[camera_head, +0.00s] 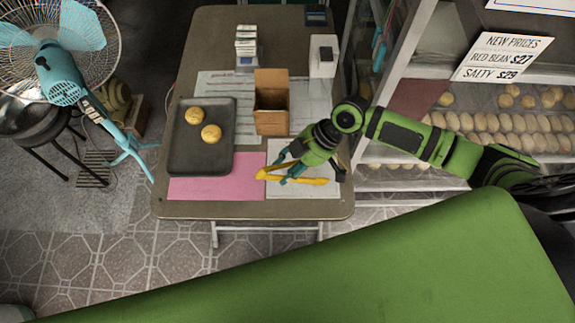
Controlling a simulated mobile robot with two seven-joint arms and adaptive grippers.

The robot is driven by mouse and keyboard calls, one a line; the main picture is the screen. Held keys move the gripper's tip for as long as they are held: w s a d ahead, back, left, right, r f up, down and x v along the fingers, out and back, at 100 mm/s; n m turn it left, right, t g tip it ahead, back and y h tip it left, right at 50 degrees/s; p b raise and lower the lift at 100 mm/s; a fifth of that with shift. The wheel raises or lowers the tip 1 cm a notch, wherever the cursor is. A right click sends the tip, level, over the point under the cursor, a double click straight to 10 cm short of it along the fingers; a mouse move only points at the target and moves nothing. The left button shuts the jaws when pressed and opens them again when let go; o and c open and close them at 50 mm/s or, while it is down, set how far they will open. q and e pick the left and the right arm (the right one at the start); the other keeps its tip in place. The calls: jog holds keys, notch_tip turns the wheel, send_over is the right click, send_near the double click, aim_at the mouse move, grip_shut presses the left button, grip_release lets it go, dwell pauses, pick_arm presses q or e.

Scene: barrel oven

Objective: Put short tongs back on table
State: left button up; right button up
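The yellow short tongs (312,181) are at the front right of the brown table, over a white sheet. Their joined end points left and their two arms spread to the right. My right gripper (280,171) comes in from the right with its teal fingers on either side of the tongs. The fingers are apart, but I cannot tell whether they press on the tongs or only straddle them. I also cannot tell whether the tongs touch the sheet. My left gripper is out of view.
The table (200,208) holds a dark tray (202,158) with two buns, a pink sheet (222,183), an open brown box (271,119) and a white box (323,60). A bread shelf (430,180) stands right, a fan (60,75) left.

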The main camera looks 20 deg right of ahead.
jog(key=o, duration=0.6)
jog(key=shift+f, duration=0.15)
jog(key=shift+c, duration=0.2)
jog(key=b+v, duration=0.1)
jog(key=v, duration=1.2)
jog(key=shift+a+r, duration=0.25)
jog(key=shift+r, duration=0.05)
